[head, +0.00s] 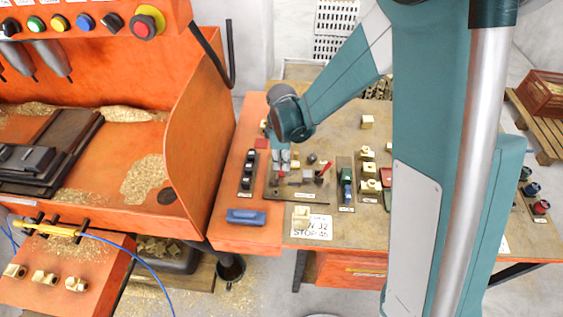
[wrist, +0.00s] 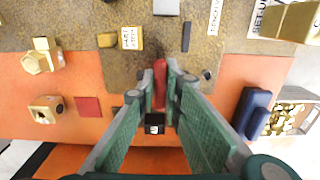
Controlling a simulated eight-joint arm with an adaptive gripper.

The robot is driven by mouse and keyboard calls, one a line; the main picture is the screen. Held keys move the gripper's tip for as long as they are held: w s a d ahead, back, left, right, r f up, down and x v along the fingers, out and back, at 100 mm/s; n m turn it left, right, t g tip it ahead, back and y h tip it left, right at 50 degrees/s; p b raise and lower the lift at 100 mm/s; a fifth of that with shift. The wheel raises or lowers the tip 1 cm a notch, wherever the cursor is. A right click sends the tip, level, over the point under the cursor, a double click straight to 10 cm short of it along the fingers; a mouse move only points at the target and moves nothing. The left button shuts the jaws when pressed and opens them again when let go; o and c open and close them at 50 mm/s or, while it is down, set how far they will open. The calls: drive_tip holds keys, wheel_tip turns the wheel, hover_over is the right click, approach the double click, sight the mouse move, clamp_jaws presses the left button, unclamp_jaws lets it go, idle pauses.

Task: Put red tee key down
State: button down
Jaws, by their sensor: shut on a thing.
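My gripper (head: 283,160) is over the orange and brown bench, close above its left part. In the wrist view its green fingers (wrist: 160,82) are shut on a red piece, the red tee key (wrist: 160,88). The fingers cover much of the key, and I cannot tell whether its lower end touches the bench. A black block with a pale face (wrist: 154,124) shows between the fingers, nearer the camera. In the head view a small red-handled item (head: 324,169) stands to the right of the gripper.
A black rack (head: 248,172) stands left of the gripper. A blue block (head: 246,216) lies nearer the front, beside a printed sign (head: 312,228). Brass parts (head: 367,153) and a blue-green rack (head: 346,185) are to the right. The orange machine wall (head: 196,140) rises at left.

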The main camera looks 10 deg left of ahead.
drive_tip(key=shift+f, duration=0.1)
drive_tip(key=c, duration=2.9)
unclamp_jaws()
drive_tip(key=shift+f, duration=0.1)
drive_tip(key=o, duration=0.4)
drive_tip(key=shift+o, duration=0.2)
drive_tip(key=shift+r, duration=0.2)
wheel_tip(320, 180, up, 12)
